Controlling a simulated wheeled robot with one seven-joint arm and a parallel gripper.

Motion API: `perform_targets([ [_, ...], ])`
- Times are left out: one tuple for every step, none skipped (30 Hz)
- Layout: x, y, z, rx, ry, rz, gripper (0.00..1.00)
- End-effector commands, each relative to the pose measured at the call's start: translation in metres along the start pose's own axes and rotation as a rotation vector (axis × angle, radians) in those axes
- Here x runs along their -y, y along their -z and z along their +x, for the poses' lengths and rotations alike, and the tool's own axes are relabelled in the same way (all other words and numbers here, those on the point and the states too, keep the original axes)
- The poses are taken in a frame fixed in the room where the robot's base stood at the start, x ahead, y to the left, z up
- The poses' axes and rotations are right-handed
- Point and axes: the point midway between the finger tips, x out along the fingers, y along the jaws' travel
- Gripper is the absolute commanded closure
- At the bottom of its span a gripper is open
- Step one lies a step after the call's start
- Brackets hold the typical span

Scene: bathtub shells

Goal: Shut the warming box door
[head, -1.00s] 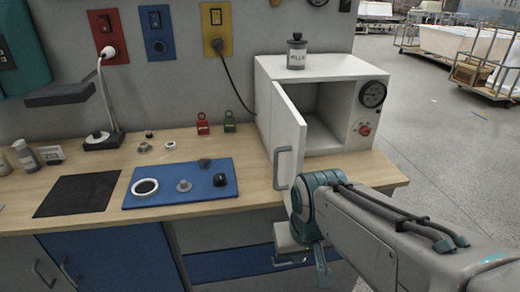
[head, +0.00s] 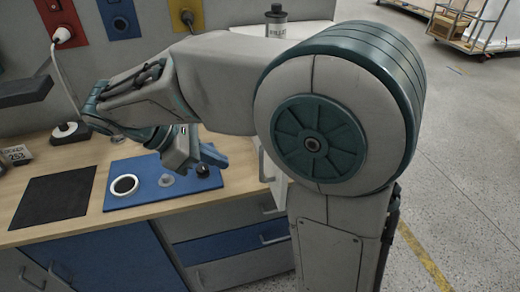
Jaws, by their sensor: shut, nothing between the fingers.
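The white warming box (head: 248,30) stands at the back right of the bench, almost wholly hidden behind my arm. Only a bit of its top and a lower strip of its door (head: 272,178) show. How far the door stands open cannot be made out now; its opening, hinge and dial are hidden. My gripper (head: 195,158) is above the blue mat, left of the door and apart from it. It is shut and empty, pointing down toward the bench.
A labelled jar (head: 276,20) stands on the box. The blue mat (head: 118,200) holds a white ring (head: 124,185) and small parts near my gripper. A black mat (head: 52,196) lies to the left. Drawers (head: 225,243) are below the bench. Open floor lies to the right.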

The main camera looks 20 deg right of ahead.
Motion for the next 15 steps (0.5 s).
perform_targets([
  [-0.002,0.000,-0.006,0.015,-0.005,-0.026,1.00],
  [-0.002,0.000,-0.007,0.021,-0.008,-0.037,1.00],
  [-0.003,0.000,-0.006,0.027,-0.010,-0.047,1.00],
  [-0.003,0.000,-0.005,0.030,-0.011,-0.050,1.00],
  [-0.003,0.000,-0.003,0.032,-0.011,-0.052,1.00],
  [-0.003,-0.001,0.002,0.033,-0.010,-0.052,1.00],
  [-0.003,-0.001,0.006,0.033,-0.010,-0.051,1.00],
  [-0.003,-0.001,0.011,0.033,-0.009,-0.050,1.00],
  [-0.003,-0.002,0.018,0.033,-0.008,-0.050,1.00],
  [-0.003,-0.002,0.024,0.032,-0.008,-0.049,1.00],
  [-0.003,-0.002,0.030,0.033,-0.007,-0.049,1.00],
  [-0.003,-0.003,0.039,0.033,-0.006,-0.048,1.00],
  [-0.003,-0.003,0.046,0.032,-0.006,-0.049,1.00],
  [-0.003,-0.003,0.053,0.033,-0.006,-0.049,1.00],
  [-0.003,-0.003,0.062,0.033,-0.006,-0.048,1.00],
])
